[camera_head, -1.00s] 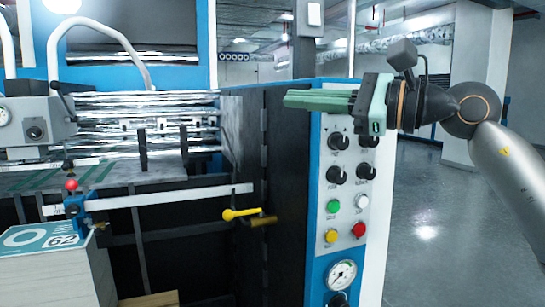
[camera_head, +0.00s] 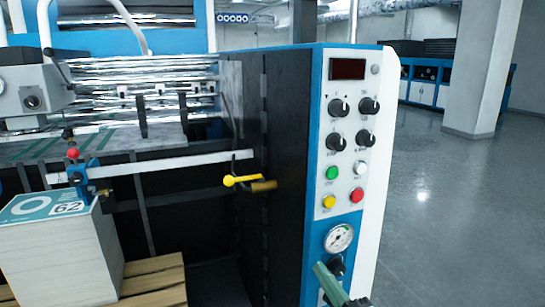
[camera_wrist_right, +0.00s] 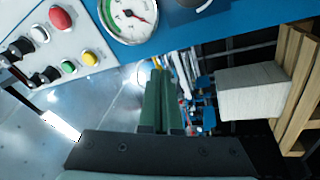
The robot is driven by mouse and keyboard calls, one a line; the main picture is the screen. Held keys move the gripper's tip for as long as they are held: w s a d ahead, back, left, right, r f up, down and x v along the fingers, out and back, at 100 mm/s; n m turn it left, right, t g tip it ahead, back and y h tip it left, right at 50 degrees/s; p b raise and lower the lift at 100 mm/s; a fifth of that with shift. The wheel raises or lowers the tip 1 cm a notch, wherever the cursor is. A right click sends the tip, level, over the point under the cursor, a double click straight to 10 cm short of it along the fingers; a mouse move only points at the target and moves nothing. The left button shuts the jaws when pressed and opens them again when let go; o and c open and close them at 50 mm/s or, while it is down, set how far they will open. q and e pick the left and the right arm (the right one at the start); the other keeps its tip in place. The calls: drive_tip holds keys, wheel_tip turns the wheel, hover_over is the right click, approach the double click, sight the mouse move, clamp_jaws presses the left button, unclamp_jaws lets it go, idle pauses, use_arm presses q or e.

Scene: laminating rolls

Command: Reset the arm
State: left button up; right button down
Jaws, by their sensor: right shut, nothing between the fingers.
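My right gripper (camera_head: 328,284) shows at the bottom of the head view, low in front of the blue panel below the pressure gauge. Only its green fingers and a dark part of its body are in frame. In the right wrist view its green fingers (camera_wrist_right: 163,100) lie together, shut and empty. The control panel (camera_head: 350,180) has dark knobs and green, white, yellow and red buttons. The gauge (camera_head: 339,239) sits under the buttons and also shows at the top of the wrist view (camera_wrist_right: 128,18). My left gripper is not in view.
A stack of sheets (camera_head: 65,255) stands on a wooden pallet (camera_head: 152,282) at the lower left. A yellow-handled lever (camera_head: 243,181) sticks out of the machine. Open grey floor (camera_head: 450,220) lies right of the machine, with a pillar (camera_head: 480,75) behind.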

drive_tip(key=s+d+f+m+g+h, duration=0.25)
drive_tip(key=s+f+m, duration=0.2)
drive_tip(key=f, duration=0.35)
drive_tip(key=s+d+f+m+g+h, duration=0.1)
drive_tip(key=s+f+m+h, duration=0.3)
drive_tip(key=f, duration=0.5)
drive_tip(key=s+d+f+m+g, duration=0.1)
drive_tip(key=s+f+m+g, duration=0.2)
drive_tip(key=s+f, duration=0.3)
drive_tip(key=s+d+f+m+g, duration=0.1)
drive_tip(key=s+f+m+g, duration=0.2)
drive_tip(key=s+f, duration=0.4)
drive_tip(key=s+m, duration=0.1)
drive_tip(key=s, duration=0.4)
drive_tip(key=shift+d+f+m+p, duration=0.2)
drive_tip(key=shift+d+m+p, duration=0.15)
drive_tip(key=shift+p, duration=0.05)
